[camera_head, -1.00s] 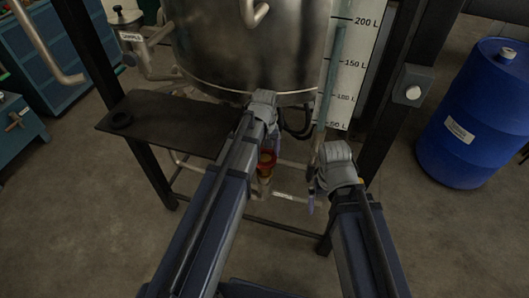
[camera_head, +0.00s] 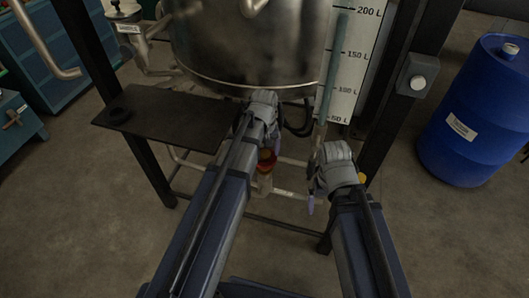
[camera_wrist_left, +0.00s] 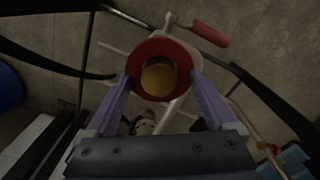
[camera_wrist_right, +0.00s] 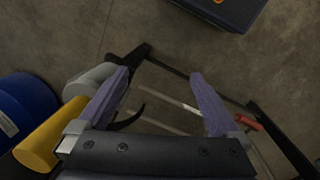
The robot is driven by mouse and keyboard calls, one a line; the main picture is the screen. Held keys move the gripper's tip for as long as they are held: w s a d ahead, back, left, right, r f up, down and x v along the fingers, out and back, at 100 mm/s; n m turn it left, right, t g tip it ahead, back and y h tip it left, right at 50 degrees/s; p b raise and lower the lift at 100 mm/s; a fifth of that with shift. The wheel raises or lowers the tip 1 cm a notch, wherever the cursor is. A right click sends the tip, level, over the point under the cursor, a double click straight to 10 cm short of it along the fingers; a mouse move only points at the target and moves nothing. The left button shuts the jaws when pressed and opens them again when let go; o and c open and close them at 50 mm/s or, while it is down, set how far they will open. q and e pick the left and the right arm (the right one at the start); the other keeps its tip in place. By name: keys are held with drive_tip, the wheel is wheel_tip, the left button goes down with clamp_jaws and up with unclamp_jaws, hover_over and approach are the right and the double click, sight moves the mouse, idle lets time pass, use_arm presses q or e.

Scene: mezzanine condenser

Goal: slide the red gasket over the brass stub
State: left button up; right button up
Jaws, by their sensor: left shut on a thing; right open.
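The red gasket (camera_wrist_left: 160,46) is a flat ring between the fingertips of my left gripper (camera_wrist_left: 161,76), which is shut on it. The round brass stub (camera_wrist_left: 160,79) shows through the ring's hole and fills most of it, a little toward the lower side. I cannot tell whether the gasket is around the stub or still above it. In the head view the gasket (camera_head: 267,155) is partly hidden by my left gripper (camera_head: 271,147), below the tank. My right gripper (camera_head: 312,190) is open and empty beside the gauge; its spread fingers show in the right wrist view (camera_wrist_right: 160,84).
The steel tank (camera_head: 240,45) hangs close above my left gripper. A dark shelf (camera_head: 165,115) is to the left. The level gauge (camera_head: 345,75) and a black frame post (camera_head: 400,70) are to the right. A red-handled lever (camera_wrist_left: 210,33) lies near the stub. A blue drum (camera_head: 475,110) stands far right.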

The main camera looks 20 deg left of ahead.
use_arm(q)
drive_tip(key=shift+f+b, duration=2.1)
drive_tip(key=shift+f, duration=0.05)
drive_tip(key=o, duration=1)
drive_tip(key=shift+r, duration=0.1)
drive_tip(key=shift+r, duration=0.1)
wheel_tip(320, 180, up, 8)
drive_tip(key=p, duration=0.8)
drive_tip(key=shift+f, duration=0.35)
